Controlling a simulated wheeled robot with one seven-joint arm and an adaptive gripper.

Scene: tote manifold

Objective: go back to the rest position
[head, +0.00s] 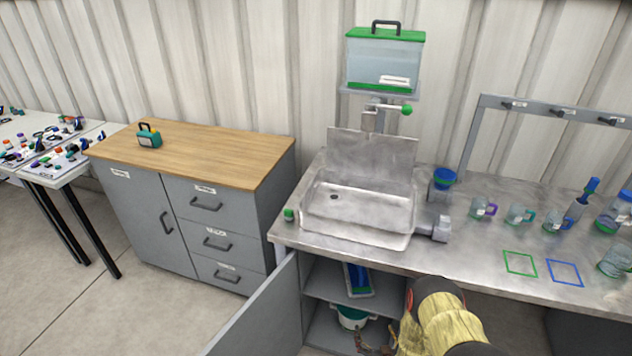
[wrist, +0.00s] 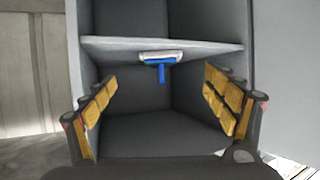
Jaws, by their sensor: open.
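My gripper (wrist: 160,82) is open in the wrist view, with its yellow-padded fingers spread wide and nothing between them. It faces a grey cabinet interior with a shelf (wrist: 110,43). A blue and white tool (wrist: 162,60) shows at the shelf edge, beyond the fingers and apart from them. In the head view my yellow arm (head: 440,318) shows at the bottom, in front of the sink counter. My fingers are not clearly visible there.
The cabinet door (head: 258,318) stands open beneath the sink (head: 357,213). Inside are a blue item (head: 357,279) and a teal and white container (head: 352,317). Mugs (head: 480,208) stand on the counter (head: 450,262) at right. A drawer cabinet (head: 205,235) stands left; floor (head: 80,310) is open there.

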